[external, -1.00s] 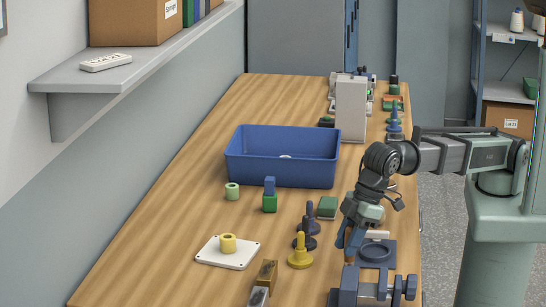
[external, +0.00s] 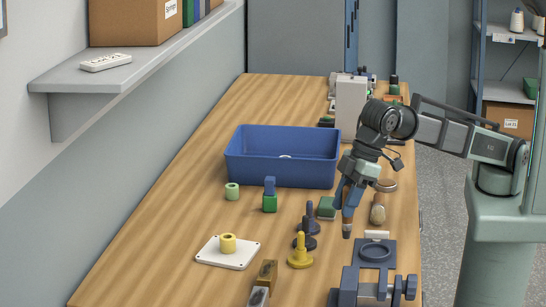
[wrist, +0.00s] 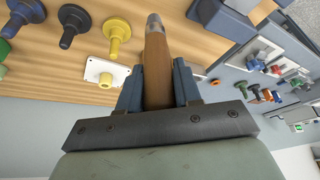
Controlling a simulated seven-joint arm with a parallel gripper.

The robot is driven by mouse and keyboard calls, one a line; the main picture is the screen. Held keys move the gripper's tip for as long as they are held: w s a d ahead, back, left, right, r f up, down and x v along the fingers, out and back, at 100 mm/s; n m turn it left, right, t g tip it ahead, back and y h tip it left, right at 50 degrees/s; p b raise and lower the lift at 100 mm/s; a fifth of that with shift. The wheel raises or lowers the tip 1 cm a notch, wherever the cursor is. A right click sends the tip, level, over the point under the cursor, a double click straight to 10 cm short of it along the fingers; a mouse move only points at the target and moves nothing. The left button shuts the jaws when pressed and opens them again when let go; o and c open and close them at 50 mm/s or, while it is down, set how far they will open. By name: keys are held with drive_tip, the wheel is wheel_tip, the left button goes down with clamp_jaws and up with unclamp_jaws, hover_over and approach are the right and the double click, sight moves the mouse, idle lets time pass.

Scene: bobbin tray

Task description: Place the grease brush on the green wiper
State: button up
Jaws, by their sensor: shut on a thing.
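My gripper (external: 350,196) is shut on the grease brush (external: 347,226), a brown tapered piece with a grey tip, held tip-down above the table. In the wrist view the brush (wrist: 156,58) stands between the two blue fingers of my gripper (wrist: 157,88). The green wiper (external: 326,206), a small green block with a lighter base, lies on the table just left of my gripper in the external view. Its right edge is close to or behind the fingers. I cannot make it out surely in the wrist view.
A yellow knob (external: 300,253) and dark knobs (external: 307,240) stand left of the brush. A blue bin (external: 282,160) is behind, a white plate with a yellow spool (external: 228,250) further left. A blue fixture (external: 375,254) stands in front, a wooden-handled piece (external: 378,211) to the right.

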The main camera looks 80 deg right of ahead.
drive_tip(key=w+d+r+m, duration=0.2)
drive_tip(key=w+d, duration=0.6)
drive_tip(key=w+d+r+m+h, duration=0.1)
drive_tip(key=w+d+r, duration=0.1)
drive_tip(key=d, duration=0.9)
drive_tip(key=w+d+r+m+h, duration=0.1)
drive_tip(key=w+d+r+m, duration=0.1)
drive_tip(key=d, duration=0.8)
drive_tip(key=shift+s+d+f+n+y, duration=0.2)
drive_tip(key=shift+s+d+f+n, duration=0.45)
drive_tip(key=shift+f, duration=1.3)
drive_tip(key=shift+s+d+f+n+y, duration=0.1)
drive_tip(key=shift+s+f+n+y, duration=0.2)
drive_tip(key=shift+s+f, duration=1.2)
drive_tip(key=shift+s+d+f+n+y, duration=0.1)
drive_tip(key=shift+s+d+f+n, duration=0.35)
drive_tip(key=shift+f, duration=1.95)
drive_tip(key=shift+w+a+f, duration=0.1)
drive_tip(key=shift+f, duration=0.1)
drive_tip(key=o, duration=1)
drive_tip(key=shift+r, duration=0.2)
